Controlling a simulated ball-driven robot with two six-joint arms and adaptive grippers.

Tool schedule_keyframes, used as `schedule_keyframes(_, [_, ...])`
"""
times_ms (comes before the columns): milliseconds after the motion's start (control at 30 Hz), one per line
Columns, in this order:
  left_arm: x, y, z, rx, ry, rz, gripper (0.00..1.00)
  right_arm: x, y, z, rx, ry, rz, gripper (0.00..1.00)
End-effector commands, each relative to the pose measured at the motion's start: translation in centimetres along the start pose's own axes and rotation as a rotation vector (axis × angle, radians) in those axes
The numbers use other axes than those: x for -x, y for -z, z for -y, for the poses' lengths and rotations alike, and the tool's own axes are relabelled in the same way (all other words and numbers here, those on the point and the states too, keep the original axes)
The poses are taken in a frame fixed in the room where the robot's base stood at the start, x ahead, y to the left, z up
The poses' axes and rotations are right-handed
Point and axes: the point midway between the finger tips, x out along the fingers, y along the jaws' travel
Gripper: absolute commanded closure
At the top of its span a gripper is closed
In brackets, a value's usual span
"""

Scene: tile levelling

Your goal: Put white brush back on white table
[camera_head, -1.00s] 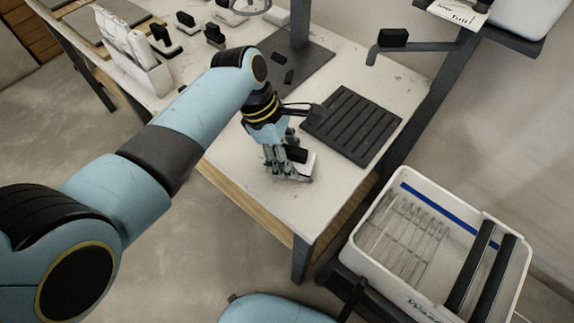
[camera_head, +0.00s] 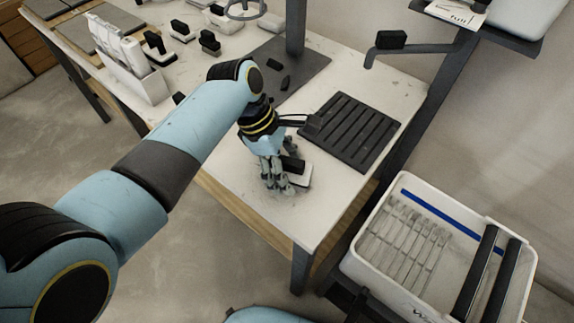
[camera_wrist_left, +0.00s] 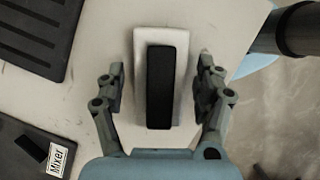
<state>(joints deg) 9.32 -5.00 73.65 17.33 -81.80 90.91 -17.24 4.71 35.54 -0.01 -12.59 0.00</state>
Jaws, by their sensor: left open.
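The white brush (camera_head: 298,177), a white block with a black grip on top, rests on the white table (camera_head: 330,205) near its front right corner. In the left wrist view the brush (camera_wrist_left: 142,75) lies between the two fingers, its black grip facing the camera. My left gripper (camera_head: 277,184) is just to the left of the brush in the head view. It is open in the left wrist view (camera_wrist_left: 162,85), with a gap on each side of the black grip. My right gripper is not seen.
A black ribbed mat (camera_head: 350,130) lies behind the brush. Several other black-gripped blocks (camera_head: 180,30) stand at the table's far left, near a white rack (camera_head: 130,70). A white bin (camera_head: 420,290) stands on the right, below the table. The table's front edge is close.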

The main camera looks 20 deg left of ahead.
Motion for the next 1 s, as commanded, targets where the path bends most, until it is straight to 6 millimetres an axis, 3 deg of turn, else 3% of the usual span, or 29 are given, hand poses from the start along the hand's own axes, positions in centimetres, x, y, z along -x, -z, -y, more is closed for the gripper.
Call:
schedule_keyframes(167, [2.0,-0.1,-0.1,-0.001,-0.003,-0.001,0.3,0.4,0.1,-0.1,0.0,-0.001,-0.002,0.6])
schedule_keyframes(400, [7.5,-0.1,-0.1,-0.002,-0.004,-0.002,0.3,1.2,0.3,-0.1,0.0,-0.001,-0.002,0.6])
schedule_keyframes(600, [10.9,-0.1,-0.1,-0.001,-0.002,-0.001,0.3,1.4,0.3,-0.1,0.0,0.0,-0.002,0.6])
schedule_keyframes(767, [12.1,-0.1,0.0,-0.001,0.0,0.0,0.3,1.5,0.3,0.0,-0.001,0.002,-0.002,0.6])
schedule_keyframes(1000, [12.2,-0.1,0.0,0.0,0.0,0.0,0.3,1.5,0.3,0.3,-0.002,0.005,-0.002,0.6])
